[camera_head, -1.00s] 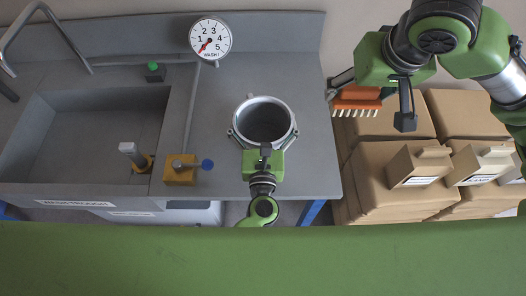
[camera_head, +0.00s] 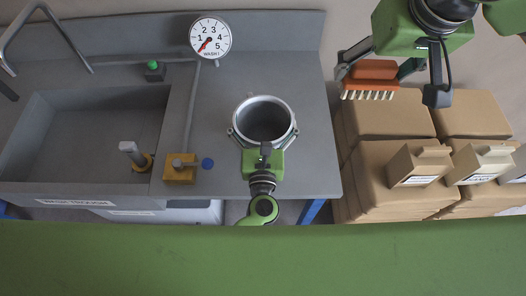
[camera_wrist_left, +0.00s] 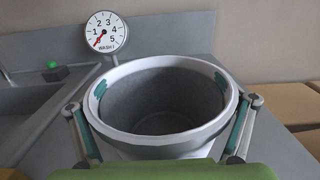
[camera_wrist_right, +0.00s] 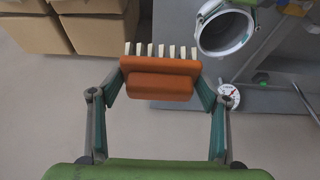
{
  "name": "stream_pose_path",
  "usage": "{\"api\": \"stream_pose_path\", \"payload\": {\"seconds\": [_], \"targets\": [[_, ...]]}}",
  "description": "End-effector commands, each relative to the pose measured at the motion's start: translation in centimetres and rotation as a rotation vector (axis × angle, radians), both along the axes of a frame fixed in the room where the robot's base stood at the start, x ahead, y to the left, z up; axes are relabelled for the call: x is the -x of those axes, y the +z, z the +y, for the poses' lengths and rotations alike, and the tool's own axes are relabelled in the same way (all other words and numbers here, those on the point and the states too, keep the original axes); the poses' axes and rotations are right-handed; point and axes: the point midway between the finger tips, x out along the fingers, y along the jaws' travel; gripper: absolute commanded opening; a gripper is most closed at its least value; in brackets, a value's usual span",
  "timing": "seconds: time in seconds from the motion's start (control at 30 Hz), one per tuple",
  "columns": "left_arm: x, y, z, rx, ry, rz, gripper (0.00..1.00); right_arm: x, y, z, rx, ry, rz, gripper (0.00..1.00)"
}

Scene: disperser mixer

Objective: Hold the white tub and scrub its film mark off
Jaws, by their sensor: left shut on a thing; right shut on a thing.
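The white tub (camera_head: 264,120) stands on the right part of the grey counter, its mouth facing up and its inside dark grey. My left gripper (camera_head: 263,133) is shut around the tub from the front; in the left wrist view its fingers grip both sides of the tub (camera_wrist_left: 165,146). My right gripper (camera_head: 374,72) is shut on an orange scrub brush (camera_head: 374,70) with pale bristles, held in the air right of the counter. The brush (camera_wrist_right: 160,78) also shows between the fingers in the right wrist view. I see no film mark on the visible tub surfaces.
A dial marked WASH (camera_head: 210,38) stands at the back. Stacked cardboard boxes (camera_head: 395,120) fill the right, beyond the counter's edge.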

Motion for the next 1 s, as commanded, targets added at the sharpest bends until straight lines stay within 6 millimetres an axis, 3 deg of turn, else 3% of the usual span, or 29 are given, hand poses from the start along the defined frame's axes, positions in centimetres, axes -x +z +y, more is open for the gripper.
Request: {"api": "stream_pose_path", "payload": {"seconds": [1.0], "targets": [[0.0,1.2,0.0,0.0,0.0,0.0,1.0,0.0,0.8,0.0,0.0,0.001,-0.001,0.48]]}}
